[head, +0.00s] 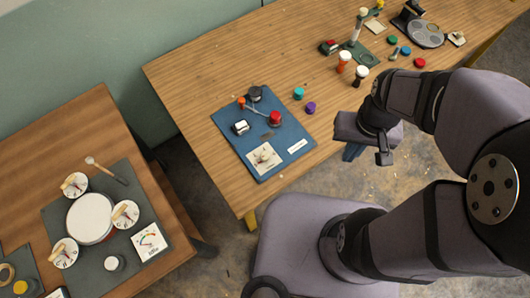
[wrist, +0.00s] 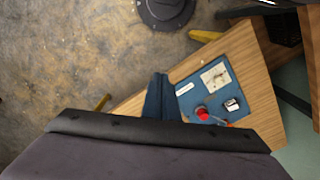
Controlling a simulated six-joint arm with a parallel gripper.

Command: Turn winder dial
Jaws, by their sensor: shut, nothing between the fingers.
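No part is clearly marked as the winder dial, so I cannot tell which it is. A blue board (head: 247,138) on the wooden table bears a red knob (head: 275,118) with a thin rod, a black-and-white block (head: 240,127) and a white gauge card (head: 264,158). The wrist view also shows the board (wrist: 186,103), red knob (wrist: 202,113) and card (wrist: 215,77). My gripper (head: 353,151) is right of the board, apart from it, past the table's front edge. Its blue fingers (wrist: 161,96) are shut together and empty in the wrist view.
Left, another table holds a dark mat (head: 119,180) with a white round drum (head: 90,218), several small dials with wooden pointers and a gauge card (head: 149,242). Teal (head: 298,93) and purple (head: 310,107) caps stand beside the blue board. More small items stand at the back right.

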